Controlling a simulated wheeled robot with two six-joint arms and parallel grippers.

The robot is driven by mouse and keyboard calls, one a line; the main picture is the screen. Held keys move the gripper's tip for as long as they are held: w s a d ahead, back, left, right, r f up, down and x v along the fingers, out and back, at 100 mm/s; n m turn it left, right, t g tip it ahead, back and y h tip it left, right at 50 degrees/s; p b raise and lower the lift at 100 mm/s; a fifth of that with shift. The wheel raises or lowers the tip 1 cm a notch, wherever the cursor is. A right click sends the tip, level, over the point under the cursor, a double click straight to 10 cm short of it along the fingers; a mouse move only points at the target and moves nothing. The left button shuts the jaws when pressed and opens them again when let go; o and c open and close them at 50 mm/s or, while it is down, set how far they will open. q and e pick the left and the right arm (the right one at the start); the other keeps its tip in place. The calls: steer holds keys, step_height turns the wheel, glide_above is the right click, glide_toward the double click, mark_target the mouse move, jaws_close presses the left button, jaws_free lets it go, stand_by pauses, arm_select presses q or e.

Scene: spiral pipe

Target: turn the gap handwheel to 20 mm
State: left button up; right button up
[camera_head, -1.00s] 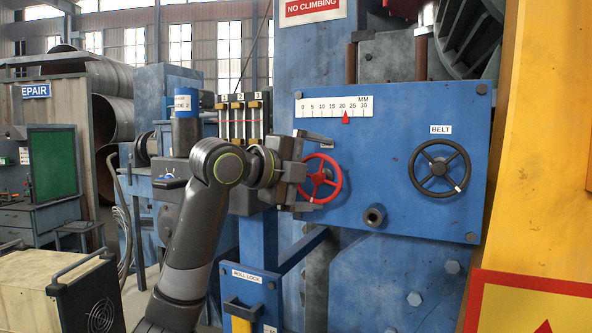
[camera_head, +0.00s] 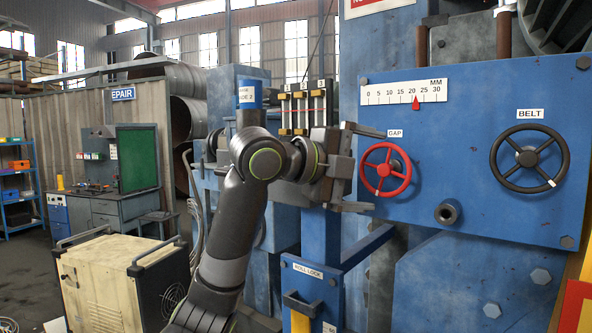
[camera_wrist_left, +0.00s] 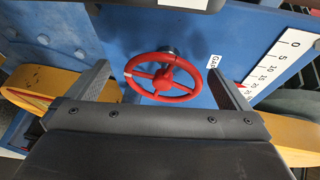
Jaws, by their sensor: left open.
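The red gap handwheel (camera_head: 385,170) is on the blue panel under a "GAP" label (camera_head: 395,133). On the scale (camera_head: 403,91) above it, the red pointer (camera_head: 416,103) stands at about 20 mm. My left gripper (camera_head: 369,169) is open and empty, just left of the handwheel, fingers pointing at it. In the left wrist view the handwheel (camera_wrist_left: 163,76) shows whole between the spread fingers (camera_wrist_left: 160,71) and beyond them, apparently untouched. A white mark sits on its lower left rim in the head view. My right gripper is not in view.
A black belt handwheel (camera_head: 528,158) is to the right on the same panel. A short pipe stub (camera_head: 447,212) sticks out below. A roll lock box (camera_head: 309,292) and a blue rail stand under the gripper. A cream cabinet (camera_head: 110,281) is at the lower left.

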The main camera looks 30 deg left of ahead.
arm_select(q)
steer(key=shift+s+a+r, duration=0.1)
steer(key=shift+s+r, duration=0.05)
steer(key=shift+s, duration=0.4)
steer(key=shift+s+a+r, duration=0.1)
steer(key=shift+s+r, duration=0.05)
steer(key=shift+s, duration=0.35)
steer(key=a+f+b+v, duration=0.1)
steer(key=f+b+v, duration=0.1)
steer(key=v, duration=1.1)
steer(key=shift+w+a+r+b, duration=0.2)
steer(key=shift+w+r+b, duration=0.05)
steer(key=shift+b, duration=0.3)
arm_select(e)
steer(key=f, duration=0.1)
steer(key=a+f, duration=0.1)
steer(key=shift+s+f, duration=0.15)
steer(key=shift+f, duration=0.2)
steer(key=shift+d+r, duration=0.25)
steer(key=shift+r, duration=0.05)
